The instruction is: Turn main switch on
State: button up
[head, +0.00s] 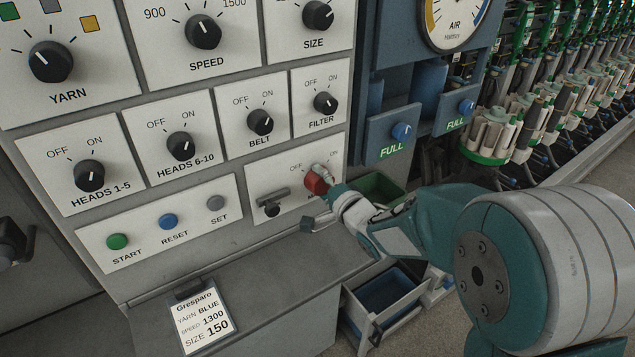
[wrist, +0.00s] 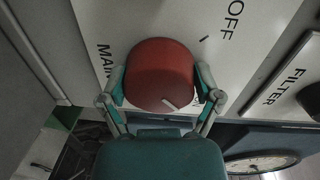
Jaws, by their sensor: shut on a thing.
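The main switch is a red round knob (head: 316,183) on a white plate (head: 283,177) at the lower right of the control panel. My gripper (head: 318,188) is shut on it. In the wrist view the red knob (wrist: 157,68) sits between the two fingers of my gripper (wrist: 160,82), one on each side. A white mark on the knob lies at its lower right, away from the OFF label at the upper right. The ON label shows in the head view but is mostly hidden by a finger in the wrist view.
A grey handle (head: 269,197) sits left of the switch on the same plate. Black FILTER (head: 325,103) and BELT (head: 260,122) knobs are above. Bins (head: 385,300) stand under my arm.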

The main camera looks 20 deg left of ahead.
jog(key=shift+w+d+f, duration=0.1)
jog(key=shift+d+f, duration=0.1)
jog(key=shift+d, duration=0.1)
jog(key=o, duration=0.9)
jog(key=shift+d, duration=0.15)
jog(key=shift+r, duration=0.1)
jog(key=shift+s, duration=0.25)
jog(key=v, duration=1.1)
jog(key=shift+s+d, duration=0.1)
jog(key=shift+d, duration=0.15)
